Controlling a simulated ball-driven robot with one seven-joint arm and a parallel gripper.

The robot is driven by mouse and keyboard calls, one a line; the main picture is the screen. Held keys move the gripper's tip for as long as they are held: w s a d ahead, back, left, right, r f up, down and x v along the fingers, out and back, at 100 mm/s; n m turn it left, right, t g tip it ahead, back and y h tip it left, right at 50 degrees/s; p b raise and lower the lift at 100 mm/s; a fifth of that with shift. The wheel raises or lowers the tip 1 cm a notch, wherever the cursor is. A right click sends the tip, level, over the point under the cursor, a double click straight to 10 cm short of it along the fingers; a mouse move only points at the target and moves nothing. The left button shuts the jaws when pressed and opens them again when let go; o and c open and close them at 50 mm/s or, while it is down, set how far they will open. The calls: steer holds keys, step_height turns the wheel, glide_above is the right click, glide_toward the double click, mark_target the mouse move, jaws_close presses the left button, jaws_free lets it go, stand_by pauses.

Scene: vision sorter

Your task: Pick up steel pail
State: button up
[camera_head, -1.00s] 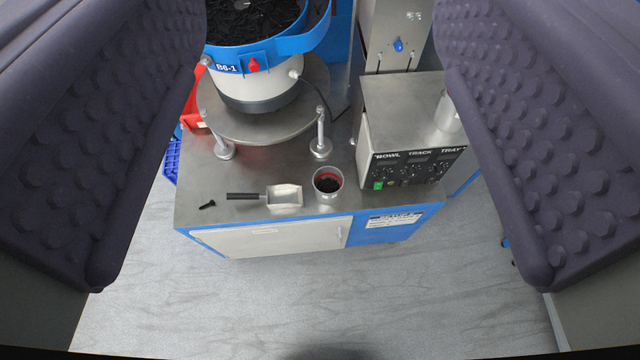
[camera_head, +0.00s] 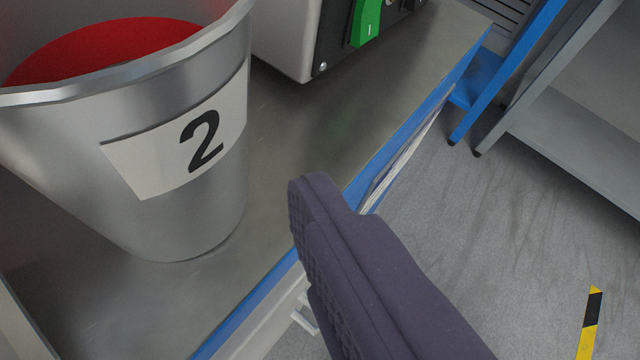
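The steel pail (camera_head: 215,215) fills the left of the view, upright on the metal bench top (camera_head: 330,125). It has a label with a black "2" and a red inside; its left side runs out of the picture. One dark padded finger of my gripper (camera_head: 312,205) shows at the lower middle, to the right of the pail with a visible gap at this angle. The other finger is not clearly in view, so the opening between them cannot be judged.
A grey control box (camera_head: 290,40) with a green switch (camera_head: 368,22) stands behind the pail. The bench's blue front edge (camera_head: 400,130) runs diagonally under the finger. Grey floor (camera_head: 500,230) is open at right, with a grey shelf unit (camera_head: 580,130) beyond.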

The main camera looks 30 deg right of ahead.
mark_target(144, 210)
steer(key=shift+w+d+f+b, duration=0.25)
steer(key=shift+w+f+b, duration=0.1)
steer(key=shift+w+f, duration=0.25)
steer(key=b+x, duration=0.2)
steer(key=x, duration=0.3)
steer(key=shift+w+b, duration=0.25)
steer(key=shift+b, duration=0.1)
steer(key=shift+w, duration=0.3)
steer(key=shift+c, duration=0.2)
steer(key=c, duration=1.2)
steer(key=shift+c, duration=0.2)
